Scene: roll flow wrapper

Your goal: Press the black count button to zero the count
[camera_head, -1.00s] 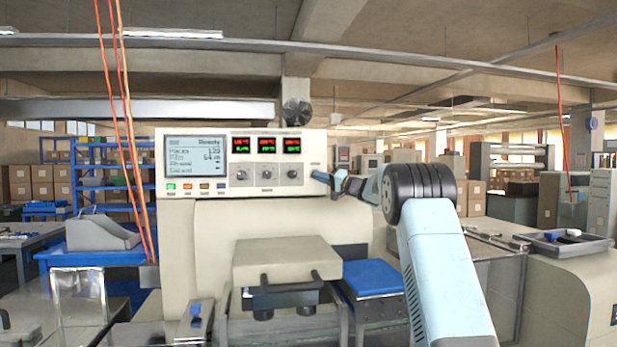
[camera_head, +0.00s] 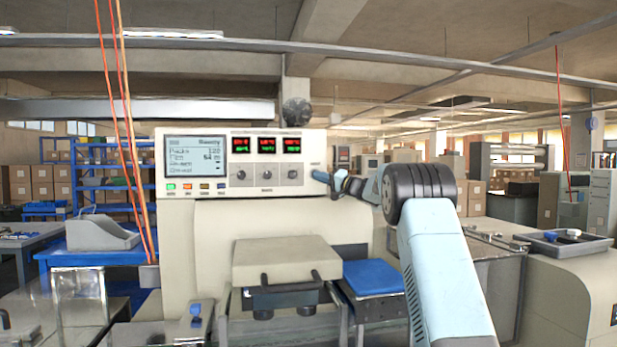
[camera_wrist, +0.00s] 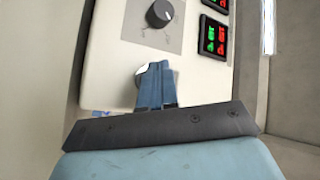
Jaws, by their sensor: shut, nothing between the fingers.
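The cream control panel (camera_head: 215,185) of the wrapper stands ahead, with a lit screen (camera_head: 197,157) whose "Packs" line seems to read about 120. My gripper (camera_head: 320,176) is shut and empty, its blue fingertips at the panel's right end. In the wrist view, the fingertips (camera_wrist: 155,70) are over a pale round rim (camera_wrist: 139,71) that shows just to their left. The black count button itself cannot be made out; the fingers may hide it. I cannot tell whether the tips touch the panel.
A dark knob (camera_wrist: 160,13) sits near the fingers on the panel. Several knobs and red-green readouts (camera_head: 266,145) line the panel, with small coloured buttons (camera_head: 187,187) under the screen. A cream block with a handle (camera_head: 287,259) stands below.

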